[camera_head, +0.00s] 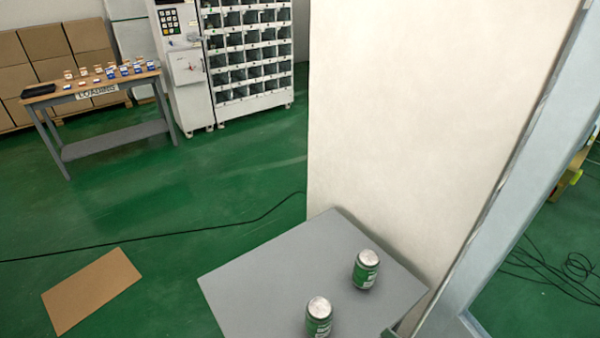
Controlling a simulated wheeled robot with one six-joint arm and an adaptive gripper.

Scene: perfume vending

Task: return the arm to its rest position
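Neither my arm nor my gripper can be made out in the head camera view, so the gripper's pose and whether it holds anything are hidden from me. Two green cans with silver tops stand upright and apart on a grey flat surface (255,285) at the bottom centre. One can (366,270) is farther back and to the right. The other can (319,318) is nearer and cut off by the bottom edge.
A tall pale panel (420,110) rises behind the grey surface. A vending cabinet (250,55) and a loading table (110,140) with small boxes stand at the back left. Cardboard (92,290) and a black cable (150,240) lie on the otherwise open green floor.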

